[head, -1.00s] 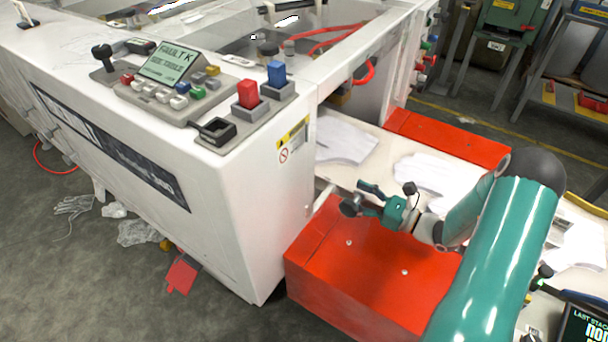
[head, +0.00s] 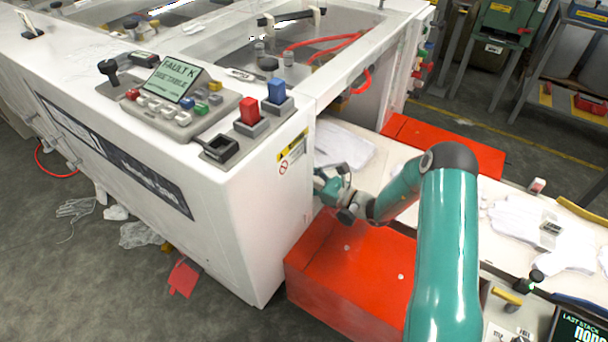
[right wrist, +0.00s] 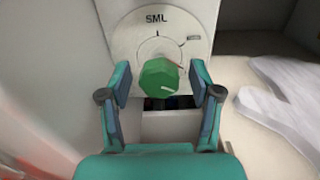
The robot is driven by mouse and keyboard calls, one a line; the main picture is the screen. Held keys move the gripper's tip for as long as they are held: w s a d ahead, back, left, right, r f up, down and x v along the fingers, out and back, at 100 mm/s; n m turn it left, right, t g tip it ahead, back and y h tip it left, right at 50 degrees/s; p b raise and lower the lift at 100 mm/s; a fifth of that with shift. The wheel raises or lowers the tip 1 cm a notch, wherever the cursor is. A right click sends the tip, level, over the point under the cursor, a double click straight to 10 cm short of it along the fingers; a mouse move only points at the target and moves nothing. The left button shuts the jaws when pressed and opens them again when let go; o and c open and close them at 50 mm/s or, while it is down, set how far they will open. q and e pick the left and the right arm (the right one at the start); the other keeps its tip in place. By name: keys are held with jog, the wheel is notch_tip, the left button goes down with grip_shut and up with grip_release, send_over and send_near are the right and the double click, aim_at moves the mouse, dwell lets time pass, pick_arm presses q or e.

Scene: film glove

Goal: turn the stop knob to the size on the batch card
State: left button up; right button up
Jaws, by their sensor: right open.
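In the right wrist view a green faceted knob (right wrist: 160,78) with a white line on its face sits on a pale round dial plate (right wrist: 130,38) marked SML. A small red mark shows at its right edge. My right gripper (right wrist: 160,74) is open, with a finger on either side of the knob; I cannot tell whether they touch it. In the head view the right gripper (head: 332,187) is at the machine's side wall, above the red box, and the knob is hidden there. No batch card can be made out. My left gripper is not in view.
The white machine (head: 262,215) carries a button panel, red and blue blocks and a sign. A red box (head: 350,265) stands below my right arm. White gloves (head: 530,225) lie on the pale table. A screen (head: 580,328) is at the lower right.

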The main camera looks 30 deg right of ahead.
jog(key=shift+w, duration=0.1)
jog(key=c, duration=1.1)
jog(key=shift+f+b, duration=0.1)
jog(key=shift+b, duration=0.3)
jog(key=shift+c, duration=0.3)
jog(key=shift+m, duration=0.4)
jog(key=o, duration=1.2)
jog(key=shift+c, duration=0.2)
